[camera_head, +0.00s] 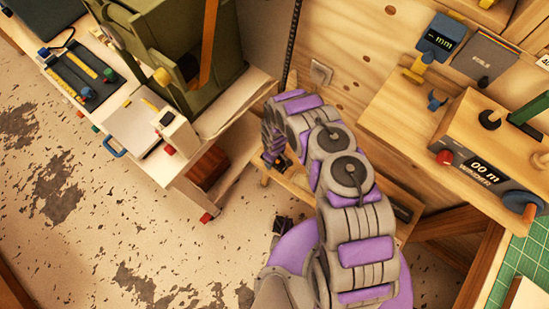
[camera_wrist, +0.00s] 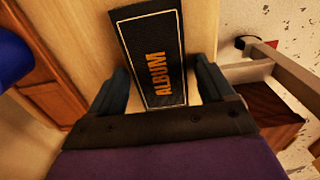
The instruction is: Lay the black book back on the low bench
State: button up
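In the wrist view, the black book (camera_wrist: 155,55) shows its dark cover with "ALBUM" in orange letters. Its near end lies between the two dark fingers of my gripper (camera_wrist: 162,66). In the head view, the low bench (camera_head: 296,190) is a narrow wooden piece by the wall, partly hidden behind my arm. My gripper (camera_head: 270,152) is over its left end, mostly hidden by my arm.
A white-topped workbench (camera_head: 135,122) with tools and a green machine (camera_head: 190,60) stands left of my arm. A wooden bench (camera_head: 430,125) with a winder (camera_head: 478,168) is at the right. A green cutting mat (camera_head: 520,270) lies lower right. The paint-flecked floor at lower left is clear.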

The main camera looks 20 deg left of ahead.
jog(key=shift+s+d, duration=0.1)
jog(key=shift+d, duration=0.15)
notch_tip(320, 180, up, 12)
jog(key=p, duration=0.5)
jog(key=shift+r, duration=0.15)
jog(key=shift+a, duration=0.1)
dwell(0.4)
